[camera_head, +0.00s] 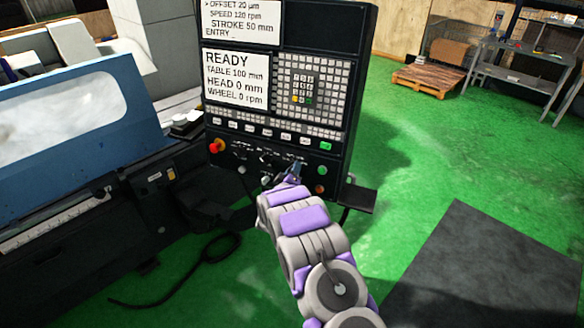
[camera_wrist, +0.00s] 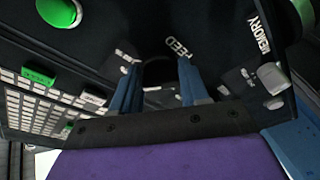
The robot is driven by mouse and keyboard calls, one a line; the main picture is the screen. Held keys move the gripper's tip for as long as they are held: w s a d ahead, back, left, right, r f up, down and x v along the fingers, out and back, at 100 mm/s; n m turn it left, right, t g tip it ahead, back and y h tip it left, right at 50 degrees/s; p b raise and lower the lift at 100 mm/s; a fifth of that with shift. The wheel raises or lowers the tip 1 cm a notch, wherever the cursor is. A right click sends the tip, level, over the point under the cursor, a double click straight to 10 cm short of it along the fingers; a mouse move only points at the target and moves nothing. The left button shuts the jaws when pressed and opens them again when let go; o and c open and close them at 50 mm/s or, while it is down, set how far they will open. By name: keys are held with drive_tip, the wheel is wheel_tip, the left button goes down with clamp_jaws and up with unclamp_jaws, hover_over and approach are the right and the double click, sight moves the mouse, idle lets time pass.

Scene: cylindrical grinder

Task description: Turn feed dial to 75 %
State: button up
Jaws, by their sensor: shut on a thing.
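The control panel (camera_head: 282,90) of the grinder stands upright in the middle of the head view. My gripper (camera_head: 293,172) reaches its lower part, where the arm hides some of the controls. In the wrist view, my gripper's two blue fingers (camera_wrist: 160,78) stand on either side of the dark feed dial (camera_wrist: 158,70) and are shut on it. The FEED label (camera_wrist: 179,52) shows beside the dial. The dial's pointer and percent setting cannot be read. The panel's screen (camera_head: 236,80) reads READY, table 100 mm, head 0 mm, wheel 0 rpm.
A grey knob (camera_wrist: 272,77) sits near the MEMORY label (camera_wrist: 262,33). A green button (camera_wrist: 58,12) shows at the wrist view's upper left. A red emergency button (camera_head: 215,146) is on the panel's left.

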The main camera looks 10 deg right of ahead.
drive_tip(key=shift+n+g+y+p, duration=0.3)
drive_tip(key=shift+n+p, duration=0.65)
drive_tip(key=shift+n, duration=0.65)
drive_tip(key=shift+f, duration=0.1)
drive_tip(key=o, duration=1)
drive_tip(key=shift+a, duration=0.1)
drive_tip(key=shift+o, duration=0.2)
drive_tip(key=b+v, duration=0.1)
drive_tip(key=v, duration=1.6)
drive_tip(key=shift+b, duration=0.3)
drive_tip(key=shift+s+a, duration=0.1)
